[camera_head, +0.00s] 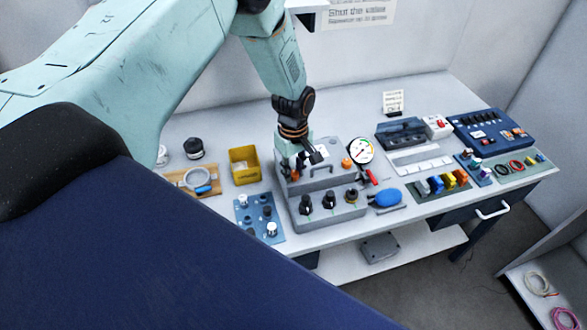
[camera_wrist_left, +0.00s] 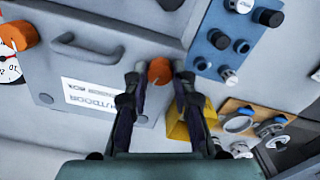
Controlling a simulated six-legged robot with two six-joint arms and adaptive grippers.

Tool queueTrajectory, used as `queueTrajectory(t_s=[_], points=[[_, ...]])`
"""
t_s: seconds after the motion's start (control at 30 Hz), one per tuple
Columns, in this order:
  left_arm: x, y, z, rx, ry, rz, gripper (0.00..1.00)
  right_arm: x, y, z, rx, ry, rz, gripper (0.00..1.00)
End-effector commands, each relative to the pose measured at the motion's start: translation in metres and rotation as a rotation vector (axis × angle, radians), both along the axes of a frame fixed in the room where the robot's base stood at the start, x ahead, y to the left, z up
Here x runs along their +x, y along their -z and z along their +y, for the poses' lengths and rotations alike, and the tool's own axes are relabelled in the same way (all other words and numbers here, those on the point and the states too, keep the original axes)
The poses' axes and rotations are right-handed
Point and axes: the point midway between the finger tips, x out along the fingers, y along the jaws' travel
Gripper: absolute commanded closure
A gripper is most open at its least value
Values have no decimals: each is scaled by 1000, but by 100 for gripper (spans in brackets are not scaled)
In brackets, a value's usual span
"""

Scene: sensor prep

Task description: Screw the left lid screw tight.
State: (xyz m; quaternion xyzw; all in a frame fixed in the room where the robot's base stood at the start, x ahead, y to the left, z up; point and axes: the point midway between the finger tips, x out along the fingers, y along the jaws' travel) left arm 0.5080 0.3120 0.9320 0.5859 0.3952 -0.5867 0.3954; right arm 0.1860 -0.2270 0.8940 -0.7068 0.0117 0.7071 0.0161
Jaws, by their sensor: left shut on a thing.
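The grey sensor box (camera_head: 325,211) stands on the bench, with a lid handle and an orange screw at each end of the lid. The left lid screw (camera_wrist_left: 159,71) is an orange knob between the fingertips of my left gripper (camera_wrist_left: 158,82), which is shut on it. In the head view my left gripper (camera_head: 297,166) comes down from above over the box's left end, and a little orange of the screw shows at its fingers. The right lid screw (camera_head: 347,163) is orange and free; it also shows in the wrist view (camera_wrist_left: 22,34).
A pressure gauge (camera_head: 360,150) stands at the box's right, near a blue bulb (camera_head: 387,197). A blue board with knobs (camera_head: 248,225) and a yellow bin (camera_head: 244,166) are at its left. Trays and a blue panel (camera_head: 492,132) fill the bench's right side.

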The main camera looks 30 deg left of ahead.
Motion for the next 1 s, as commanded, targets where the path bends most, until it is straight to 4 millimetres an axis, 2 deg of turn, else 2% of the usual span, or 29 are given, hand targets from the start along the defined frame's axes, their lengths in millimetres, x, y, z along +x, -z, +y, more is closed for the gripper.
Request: queueTrajectory(t_s=[1.0], points=[[0,0,0,0,967,-2,100,0,17,0,0,0,0,41]])
